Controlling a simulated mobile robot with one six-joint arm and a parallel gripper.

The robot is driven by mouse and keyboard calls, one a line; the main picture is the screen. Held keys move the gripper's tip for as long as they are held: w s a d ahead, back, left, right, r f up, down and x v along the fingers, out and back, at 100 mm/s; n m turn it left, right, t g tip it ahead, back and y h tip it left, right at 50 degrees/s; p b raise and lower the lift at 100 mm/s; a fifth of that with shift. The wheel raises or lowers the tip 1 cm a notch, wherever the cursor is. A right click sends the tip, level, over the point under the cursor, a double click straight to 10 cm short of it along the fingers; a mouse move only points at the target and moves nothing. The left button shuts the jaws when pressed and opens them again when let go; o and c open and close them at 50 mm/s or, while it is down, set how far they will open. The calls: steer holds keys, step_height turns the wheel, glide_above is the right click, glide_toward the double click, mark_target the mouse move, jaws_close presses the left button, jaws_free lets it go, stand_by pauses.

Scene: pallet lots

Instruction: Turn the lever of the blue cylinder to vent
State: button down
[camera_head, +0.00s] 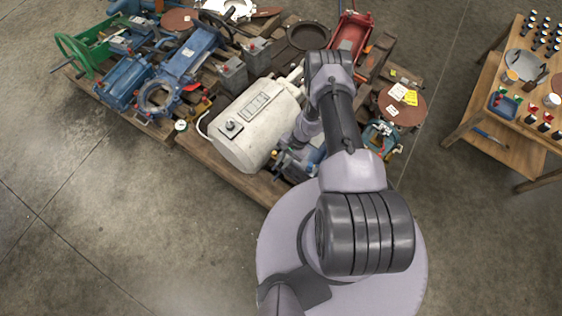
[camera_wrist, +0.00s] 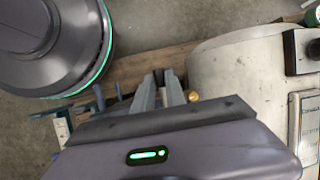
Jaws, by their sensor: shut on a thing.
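A blue unit (camera_head: 312,160) sits at the front edge of the pallet, largely hidden under my arm in the head view; it may be the blue cylinder. My gripper reaches down beside it, and its fingers (camera_wrist: 166,86) show in the wrist view as two grey bars close together. They are shut on a small dark part between their tips, seemingly the lever. A brass-coloured knob (camera_wrist: 193,96) shows just right of the fingers. The lever's position and any vent marking cannot be made out.
A large cream-white tank (camera_head: 246,128) lies close left of the arm. Blue machine parts (camera_head: 190,52) and a green handwheel frame (camera_head: 82,52) crowd the left pallet. A red part (camera_head: 350,35) lies behind. A wooden table (camera_head: 482,110) stands right; the floor between is clear.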

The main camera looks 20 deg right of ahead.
stand_by(0.5)
steer(key=c, duration=1.4)
jaws_free()
steer(key=shift+o, duration=0.2)
steer(key=p+v, duration=0.6)
steer(key=v, duration=1.1)
steer(key=shift+r, duration=0.2)
